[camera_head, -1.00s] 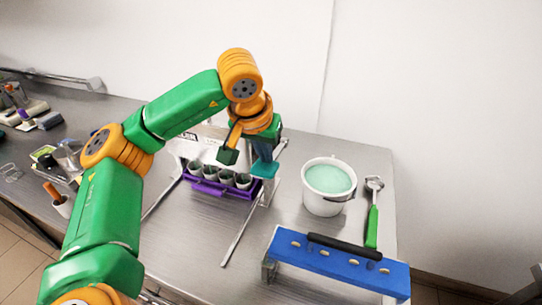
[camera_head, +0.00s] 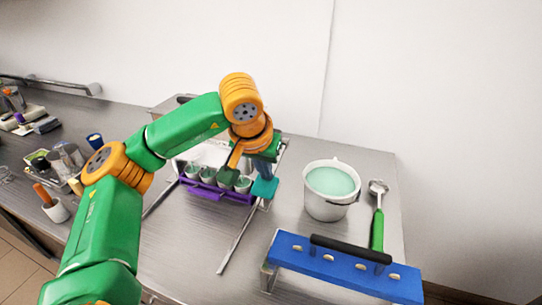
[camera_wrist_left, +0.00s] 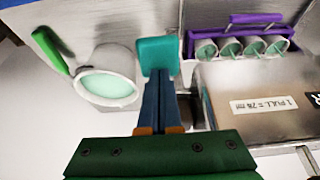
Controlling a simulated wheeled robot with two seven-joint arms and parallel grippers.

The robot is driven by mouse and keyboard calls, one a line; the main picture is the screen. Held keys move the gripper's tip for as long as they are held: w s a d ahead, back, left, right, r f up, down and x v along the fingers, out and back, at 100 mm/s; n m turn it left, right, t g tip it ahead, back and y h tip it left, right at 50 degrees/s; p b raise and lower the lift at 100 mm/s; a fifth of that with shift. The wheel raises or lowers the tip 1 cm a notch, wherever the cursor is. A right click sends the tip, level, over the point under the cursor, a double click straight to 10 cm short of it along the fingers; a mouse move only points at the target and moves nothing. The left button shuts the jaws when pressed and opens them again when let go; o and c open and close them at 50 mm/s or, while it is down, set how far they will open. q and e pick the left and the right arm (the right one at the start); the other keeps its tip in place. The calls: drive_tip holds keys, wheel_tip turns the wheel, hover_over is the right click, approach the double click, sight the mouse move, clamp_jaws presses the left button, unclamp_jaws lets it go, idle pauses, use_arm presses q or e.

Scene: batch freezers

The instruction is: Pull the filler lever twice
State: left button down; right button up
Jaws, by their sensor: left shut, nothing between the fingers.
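The teal lever paddle (camera_head: 264,187) sits at the right side of the metal filler, beside the purple rack (camera_head: 222,193). It also shows in the left wrist view (camera_wrist_left: 157,55), just past my fingertips. My left gripper (camera_head: 267,170) is shut with nothing between its fingers. Its blue fingers (camera_wrist_left: 158,98) point down at the paddle and appear to touch it from above. The filler body (camera_wrist_left: 250,85) carries a label reading about "1 PULL = 78 ml". Several white cups (camera_wrist_left: 231,48) with pale green contents stand in the rack. My arm partly hides the filler in the head view.
A white bucket (camera_head: 330,207) of mint-green mix stands right of the filler. A green-handled scoop (camera_head: 377,230) lies beside it. A blue stand with a black handle (camera_head: 345,268) is at the front right. Small tools crowd the left of the metal table (camera_head: 190,250).

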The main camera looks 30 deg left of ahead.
use_arm(q)
drive_tip(key=shift+f, duration=0.5)
drive_tip(key=shift+r, duration=0.1)
wheel_tip(320, 180, up, 8)
drive_tip(key=p, duration=0.7)
drive_tip(key=shift+r, duration=0.15)
wheel_tip(320, 180, up, 5)
drive_tip(key=p, duration=0.5)
drive_tip(key=shift+a, duration=0.1)
